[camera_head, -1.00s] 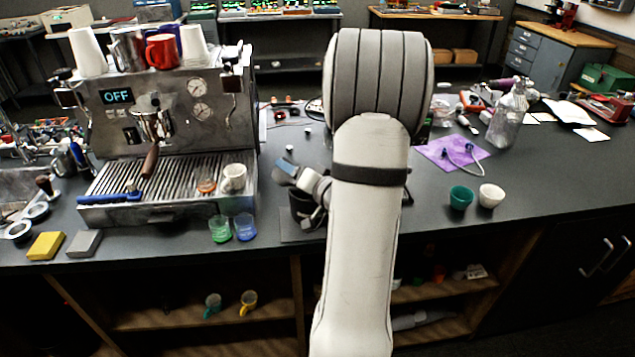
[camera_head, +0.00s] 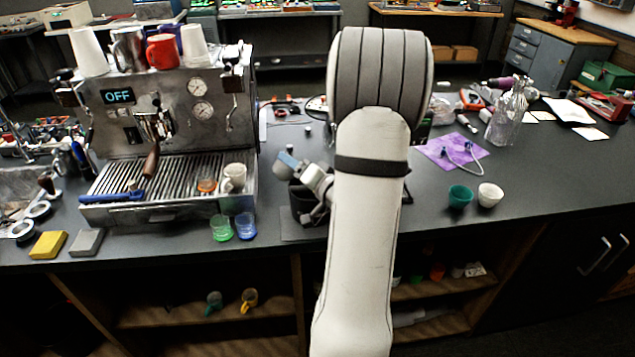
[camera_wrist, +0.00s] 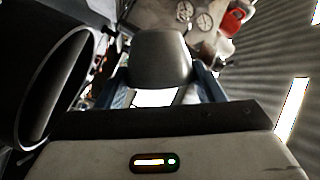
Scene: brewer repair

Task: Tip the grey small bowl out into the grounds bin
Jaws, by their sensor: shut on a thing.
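The grey small bowl (camera_wrist: 157,62) is between the two blue fingers of my gripper (camera_wrist: 162,92) in the wrist view. My gripper is shut on it. The bowl looks tilted, and its inside does not show. The black grounds bin (camera_wrist: 28,120) is close at the left of the wrist view, its round rim apart from the bowl. In the head view my gripper (camera_head: 290,164) is just above the black bin (camera_head: 301,206), and my arm hides part of this area. Whether anything is in the bowl cannot be seen.
The coffee machine (camera_head: 165,120) stands left of the bin, with green (camera_head: 221,228) and blue (camera_head: 245,226) cups at its front. A teal cup (camera_head: 460,196) and a white cup (camera_head: 490,195) stand right of my arm. The counter between them and the arm is clear.

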